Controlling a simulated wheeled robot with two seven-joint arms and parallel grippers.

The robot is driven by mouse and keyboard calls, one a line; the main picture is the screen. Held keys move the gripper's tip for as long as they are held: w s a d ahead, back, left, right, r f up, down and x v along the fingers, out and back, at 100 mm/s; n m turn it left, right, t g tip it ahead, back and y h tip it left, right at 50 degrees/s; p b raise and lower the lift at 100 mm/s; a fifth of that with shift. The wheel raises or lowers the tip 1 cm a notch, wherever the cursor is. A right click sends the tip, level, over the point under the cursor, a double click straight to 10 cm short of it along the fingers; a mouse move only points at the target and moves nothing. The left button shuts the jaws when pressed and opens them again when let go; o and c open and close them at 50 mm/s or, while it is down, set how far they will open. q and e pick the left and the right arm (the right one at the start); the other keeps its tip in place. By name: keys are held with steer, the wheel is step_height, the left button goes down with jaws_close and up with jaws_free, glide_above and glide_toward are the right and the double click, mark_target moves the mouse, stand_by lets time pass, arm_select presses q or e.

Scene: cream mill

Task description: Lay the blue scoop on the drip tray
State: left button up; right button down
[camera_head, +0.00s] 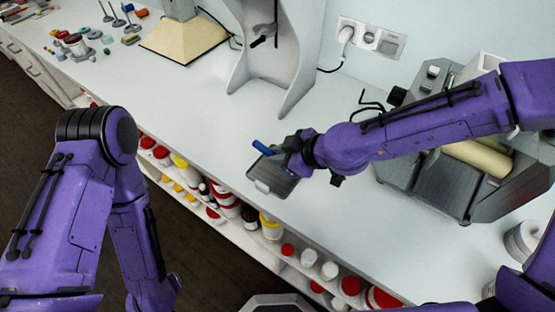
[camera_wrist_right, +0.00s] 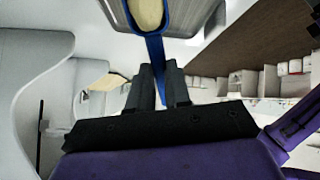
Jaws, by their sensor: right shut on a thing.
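The blue scoop (camera_head: 262,147) shows in the head view as a short blue piece beside my right gripper (camera_head: 290,158). In the right wrist view, my right gripper (camera_wrist_right: 160,82) is shut on the handle of the scoop (camera_wrist_right: 154,48). The scoop's bowl has a blue rim and a cream-coloured inside, and is partly cut off at the top. The drip tray (camera_head: 268,178), dark grey with a light tab, lies near the counter's front edge, below the gripper. I cannot tell whether the scoop touches it. My left arm is at the left; its gripper is out of view.
A grey machine with a roller (camera_head: 435,185) stands right of the tray. A white stand (camera_head: 275,70) is behind it. A cream-coloured flared base (camera_head: 183,42) and small tools are at the far left. Jars fill the shelf below the counter edge. The counter left of the tray is clear.

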steer(key=shift+w+d+f, duration=0.1)
steer(key=shift+w+d, duration=0.05)
steer(key=shift+w, duration=0.1)
steer(key=shift+w+d+f, duration=0.1)
steer(key=shift+w, duration=0.2)
steer(key=c, duration=1.3)
jaws_free()
steer(key=shift+o, duration=1.1)
steer(key=shift+s, duration=0.25)
steer(key=shift+d+r, duration=0.1)
steer(key=shift+r, duration=0.2)
steer(key=p+v, duration=0.1)
steer(key=v, duration=1)
steer(key=shift+s+d+r, duration=0.1)
steer(key=shift+s, duration=0.05)
